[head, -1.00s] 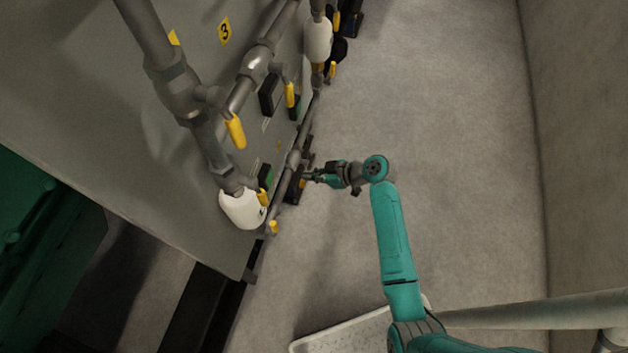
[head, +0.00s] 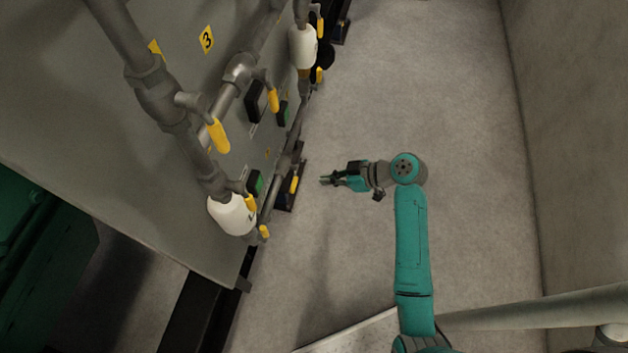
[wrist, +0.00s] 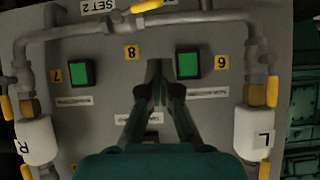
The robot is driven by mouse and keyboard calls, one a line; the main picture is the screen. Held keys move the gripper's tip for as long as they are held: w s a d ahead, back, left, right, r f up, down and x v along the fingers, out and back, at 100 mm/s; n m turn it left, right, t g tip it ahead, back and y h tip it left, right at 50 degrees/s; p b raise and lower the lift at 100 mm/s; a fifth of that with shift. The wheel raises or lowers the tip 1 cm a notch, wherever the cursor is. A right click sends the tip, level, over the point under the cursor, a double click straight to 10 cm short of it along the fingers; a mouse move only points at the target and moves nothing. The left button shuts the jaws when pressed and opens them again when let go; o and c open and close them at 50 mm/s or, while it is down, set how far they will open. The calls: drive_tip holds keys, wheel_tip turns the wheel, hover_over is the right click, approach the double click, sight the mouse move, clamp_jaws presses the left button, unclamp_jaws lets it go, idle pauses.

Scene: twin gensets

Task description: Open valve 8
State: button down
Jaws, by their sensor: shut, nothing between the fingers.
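A yellow tag reading 8 (wrist: 131,52) is on the grey panel in the wrist view. Just above it, a yellow lever (wrist: 148,5) sits on the cross pipe, partly cut off by the top edge. It appears to be the valve 8 handle. In the head view a yellow lever (head: 294,184) stands out from the lower pipe side, probably the same one. My gripper (head: 326,180) is to the right of that lever, apart from it, over the floor area. In the wrist view my gripper (wrist: 163,90) is shut and empty, pointing at the panel below the tag.
White cylinders marked R (wrist: 36,140) and L (wrist: 254,137) flank the pipework, with other yellow levers nearby. A wall (head: 575,130) stands at right; the floor (head: 440,90) between is clear.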

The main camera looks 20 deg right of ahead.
wheel_tip(320, 180, down, 2)
drive_tip(key=m, duration=1.9)
approach(294, 180)
drive_tip(key=s+d+f, duration=0.1)
drive_tip(key=s+d, duration=0.1)
drive_tip(key=s, duration=0.1)
wheel_tip(294, 180, down, 6)
drive_tip(key=m+t, duration=0.1)
drive_tip(key=m, duration=1.4)
drive_tip(key=w+a, duration=0.5)
drive_tip(key=a, duration=0.2)
drive_tip(key=shift+f+m, duration=0.3)
drive_tip(key=shift+f, duration=0.1)
drive_tip(key=shift+w+a, duration=0.15)
